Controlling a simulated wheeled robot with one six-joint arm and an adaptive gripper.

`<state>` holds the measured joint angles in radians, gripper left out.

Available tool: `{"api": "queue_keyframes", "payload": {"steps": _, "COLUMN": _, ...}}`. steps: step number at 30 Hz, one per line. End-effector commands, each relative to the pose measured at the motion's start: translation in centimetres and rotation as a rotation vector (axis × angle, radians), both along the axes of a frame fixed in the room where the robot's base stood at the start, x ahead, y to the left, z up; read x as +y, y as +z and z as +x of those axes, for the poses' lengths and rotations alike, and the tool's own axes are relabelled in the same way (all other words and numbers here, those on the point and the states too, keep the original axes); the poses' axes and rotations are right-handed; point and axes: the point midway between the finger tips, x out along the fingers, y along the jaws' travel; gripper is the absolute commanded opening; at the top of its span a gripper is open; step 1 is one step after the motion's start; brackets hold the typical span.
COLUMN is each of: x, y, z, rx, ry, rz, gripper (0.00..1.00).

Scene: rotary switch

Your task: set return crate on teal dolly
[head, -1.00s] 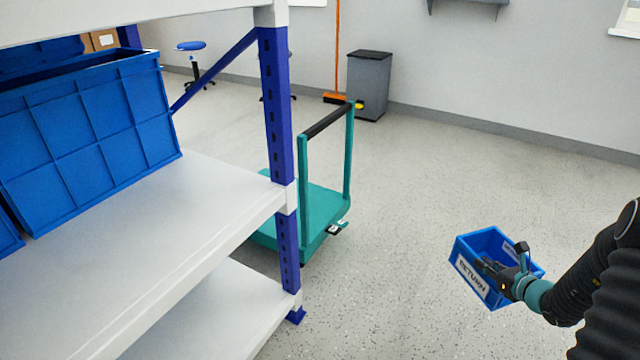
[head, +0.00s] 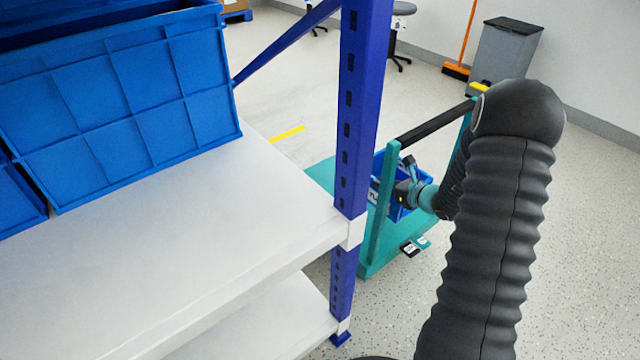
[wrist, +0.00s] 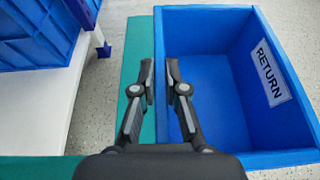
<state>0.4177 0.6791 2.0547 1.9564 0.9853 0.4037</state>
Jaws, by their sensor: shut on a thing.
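The blue return crate (wrist: 210,60) fills the right of the wrist view, open side up, with a white RETURN label (wrist: 270,72) on its right wall. My gripper (wrist: 160,85) is shut on the crate's left wall, one finger either side. In the head view the crate (head: 398,211) is behind the near handle post, partly hidden by the post and my arm. The teal dolly (head: 378,256) stands behind the rack post. Its deck (wrist: 130,65) shows below and left of the crate in the wrist view. I cannot tell whether the crate touches the deck.
A rack with a white shelf (head: 230,245) and blue post (head: 360,110) stands close left of the dolly. Large blue bins (head: 130,90) sit on the shelf. A grey waste bin (head: 505,55) and orange broom (head: 460,65) are by the wall.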

Motion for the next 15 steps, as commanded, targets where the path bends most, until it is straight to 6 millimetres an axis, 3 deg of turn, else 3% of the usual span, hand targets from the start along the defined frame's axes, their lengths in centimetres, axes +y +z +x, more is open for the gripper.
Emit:
{"api": "queue_keyframes", "payload": {"steps": 5, "x": 0.6, "y": -1.0, "z": 1.4, "rx": 0.0, "ry": 0.001, "rz": 0.0, "gripper": 0.0}}
{"api": "queue_keyframes", "payload": {"steps": 15, "x": 4.9, "y": -5.0, "z": 7.5, "rx": -0.001, "ry": 0.02, "rz": 0.0, "gripper": 0.0}}
